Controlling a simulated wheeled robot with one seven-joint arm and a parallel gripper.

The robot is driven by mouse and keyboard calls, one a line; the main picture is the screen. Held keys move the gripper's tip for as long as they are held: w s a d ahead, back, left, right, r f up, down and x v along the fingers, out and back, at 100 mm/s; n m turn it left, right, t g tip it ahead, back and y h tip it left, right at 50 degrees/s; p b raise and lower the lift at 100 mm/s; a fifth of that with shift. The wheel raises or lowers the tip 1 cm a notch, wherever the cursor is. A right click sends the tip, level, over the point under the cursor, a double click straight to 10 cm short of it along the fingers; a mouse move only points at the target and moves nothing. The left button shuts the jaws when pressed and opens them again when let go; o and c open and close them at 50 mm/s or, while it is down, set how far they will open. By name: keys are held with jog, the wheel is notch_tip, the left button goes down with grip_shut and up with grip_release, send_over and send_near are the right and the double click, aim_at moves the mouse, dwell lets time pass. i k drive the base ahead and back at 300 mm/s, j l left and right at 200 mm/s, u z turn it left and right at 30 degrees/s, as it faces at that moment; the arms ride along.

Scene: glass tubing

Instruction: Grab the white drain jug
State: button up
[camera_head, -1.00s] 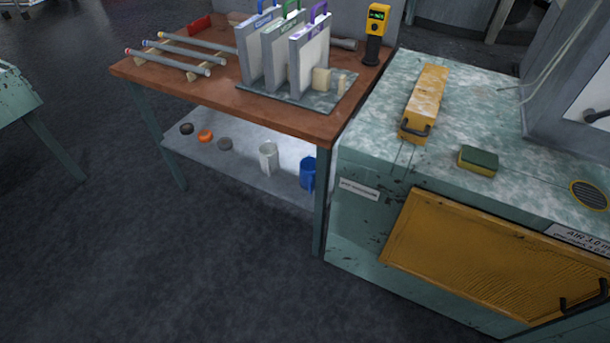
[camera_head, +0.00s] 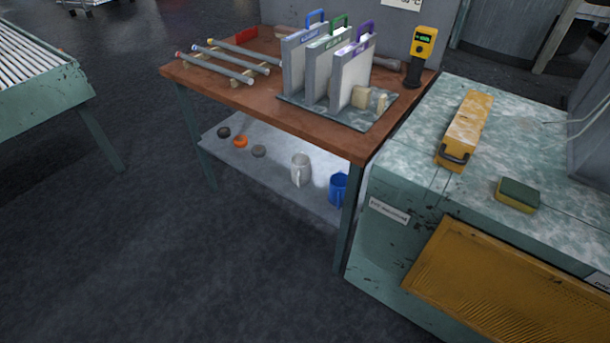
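The white drain jug (camera_head: 300,170) stands upright on the lower shelf of the workbench, with its handle toward the front. A blue jug (camera_head: 338,189) stands to its right, partly behind the bench's front leg. My gripper is not in view.
The lower shelf (camera_head: 225,168) also holds several small round items, one of them orange (camera_head: 240,141). The brown bench top (camera_head: 320,140) overhangs it, carrying tubes (camera_head: 223,65) and upright panels (camera_head: 352,75). A green cabinet (camera_head: 390,250) stands close on the right. The floor (camera_head: 200,270) in front is clear.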

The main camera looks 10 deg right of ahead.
aim_at(300, 163)
jog(key=i+j+z, duration=0.1)
jog(key=i+j, duration=0.15)
jog(key=i+j+z, duration=0.15)
jog(key=j, duration=0.25)
jog(key=i+j+z, duration=0.1)
jog(key=i+j, duration=0.15)
jog(key=i+j+z, duration=0.1)
jog(key=j, duration=0.4)
jog(key=i+j+z, duration=0.1)
jog(key=i+j, duration=0.15)
jog(key=i+j+z, duration=0.15)
jog(key=j, duration=0.35)
jog(key=i+j+z, duration=0.1)
jog(key=j, duration=0.35)
jog(key=i+j+z, duration=0.1)
jog(key=j, duration=0.3)
